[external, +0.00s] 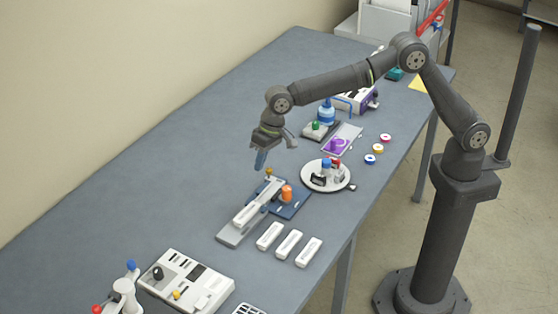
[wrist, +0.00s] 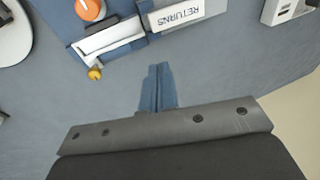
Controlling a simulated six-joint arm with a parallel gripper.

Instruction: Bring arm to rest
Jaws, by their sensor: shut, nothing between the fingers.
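My gripper (external: 261,160) hangs above the grey table (external: 190,150), pointing down, with its blue fingers together and nothing between them. In the wrist view the shut blue fingers (wrist: 158,88) show over bare table. My dark arm reaches in from a column at the right. A device on a blue base (external: 290,205) with an orange knob (external: 287,192) and a long pale arm stands in front of and below the gripper. The wrist view shows its yellow ball (wrist: 95,74) and a label reading RETURNS (wrist: 190,12).
A round white turntable (external: 338,183) with coloured knobs stands right of the device. Several white blocks (external: 289,244) lie near the front edge. A pale control box (external: 187,279) stands at the lower left. The table behind and left of the gripper is clear.

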